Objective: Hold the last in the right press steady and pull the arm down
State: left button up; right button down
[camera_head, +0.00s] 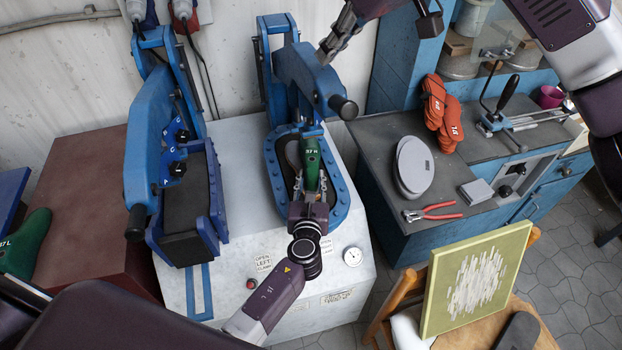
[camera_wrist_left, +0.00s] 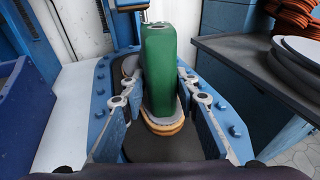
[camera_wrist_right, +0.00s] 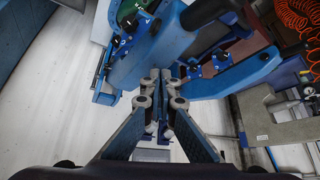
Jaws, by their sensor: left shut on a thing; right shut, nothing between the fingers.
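My left gripper (camera_head: 311,182) is shut on the last, one finger on each side; the last also fills the left wrist view (camera_wrist_left: 158,70). The right press's blue arm (camera_head: 303,72) leans forward above the bed, with its black handle (camera_head: 343,107) raised above the last. My right gripper (camera_head: 328,52) is shut and empty beside the upper part of this arm. The closed fingertips (camera_wrist_right: 160,88) show near the blue arm in the right wrist view.
The left press (camera_head: 165,130) stands close by, with its own handle (camera_head: 137,222) at the front. The grey bench (camera_head: 380,150) at right bears a grey disc stack (camera_head: 413,167), red pliers (camera_head: 433,211) and orange pieces (camera_head: 442,112). A green-framed panel (camera_head: 475,280) stands in front.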

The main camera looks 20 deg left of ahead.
aim_at(333, 79)
jog(key=shift+s+d+f, duration=0.1)
jog(key=shift+d+f, duration=0.1)
jog(key=shift+f, duration=0.35)
jog(key=shift+s+d+f, duration=0.1)
jog(key=shift+d+f, duration=0.1)
jog(key=shift+f, duration=0.3)
jog(key=shift+f, duration=1.25)
jog(key=shift+f, duration=0.15)
jog(key=shift+s+d+f, duration=0.2)
jog(key=shift+f, duration=0.35)
jog(key=shift+s+d+f, duration=0.15)
jog(key=shift+s+f, duration=0.05)
jog(key=shift+f, duration=0.35)
jog(key=shift+s+d+f, duration=0.1)
jog(key=shift+s+f, duration=0.1)
jog(key=shift+f, duration=0.4)
jog(key=shift+s+d+f, duration=0.1)
jog(key=shift+s+f, duration=0.1)
jog(key=shift+f, duration=0.4)
